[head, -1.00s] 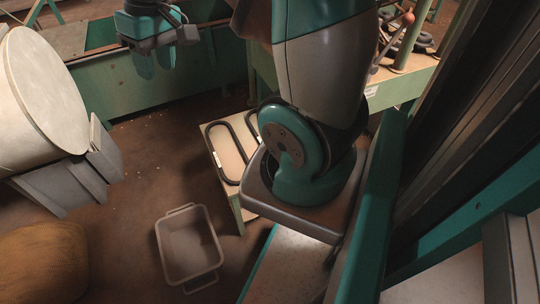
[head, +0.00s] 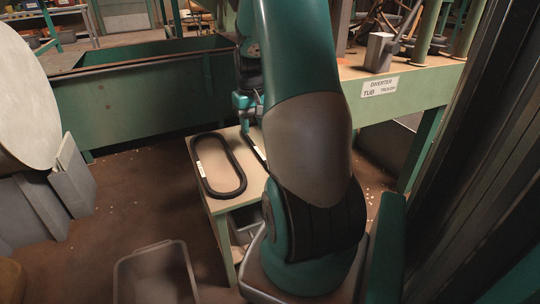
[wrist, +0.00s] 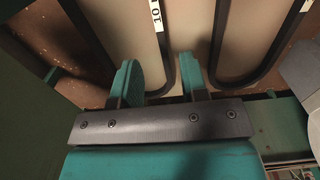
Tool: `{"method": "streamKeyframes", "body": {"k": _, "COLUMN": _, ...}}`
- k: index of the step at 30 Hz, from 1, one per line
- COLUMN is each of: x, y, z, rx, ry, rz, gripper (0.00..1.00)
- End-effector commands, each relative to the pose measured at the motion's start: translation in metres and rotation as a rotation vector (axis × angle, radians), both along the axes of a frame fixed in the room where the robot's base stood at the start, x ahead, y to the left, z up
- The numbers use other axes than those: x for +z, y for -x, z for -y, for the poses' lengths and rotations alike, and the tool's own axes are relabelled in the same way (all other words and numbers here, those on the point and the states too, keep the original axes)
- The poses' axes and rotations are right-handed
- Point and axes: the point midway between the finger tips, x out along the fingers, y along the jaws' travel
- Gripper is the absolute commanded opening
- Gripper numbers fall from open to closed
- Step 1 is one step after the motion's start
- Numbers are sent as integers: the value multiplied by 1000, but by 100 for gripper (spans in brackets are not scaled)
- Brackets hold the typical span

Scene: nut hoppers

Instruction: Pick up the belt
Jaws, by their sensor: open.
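Two black oval belts lie on a small light-topped table. The left belt (head: 241,180) shows whole in the head view, with a white tag on its left side. The other belt (head: 257,150) is mostly hidden behind my arm. In the wrist view a belt with a tag reading "10" (wrist: 167,60) is at centre-left, and another belt (wrist: 217,50) is to its right. My gripper (head: 246,115) is open over the table's far edge. In the wrist view, one strand of the tagged belt appears between the open fingers (wrist: 158,75). I cannot tell the height gap.
The small table (head: 218,204) has a shelf below. A grey tub (head: 154,254) stands on the floor in front. Drum and grey bins stand at left.

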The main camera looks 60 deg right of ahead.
Motion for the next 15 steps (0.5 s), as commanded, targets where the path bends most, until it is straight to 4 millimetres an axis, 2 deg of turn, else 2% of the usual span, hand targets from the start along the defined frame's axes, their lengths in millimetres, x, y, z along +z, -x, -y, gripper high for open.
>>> {"method": "streamKeyframes", "body": {"k": 4, "x": -15, "y": 0, "z": -1, "rx": 1, "ry": -1, "rz": -2, "gripper": 40}}
{"method": "streamKeyframes", "body": {"k": 11, "x": -56, "y": 0, "z": -1, "rx": 2, "ry": -1, "rz": 0, "gripper": 40}}
{"method": "streamKeyframes", "body": {"k": 15, "x": -62, "y": -1, "z": -1, "rx": 2, "ry": 1, "rz": 1, "gripper": 40}}
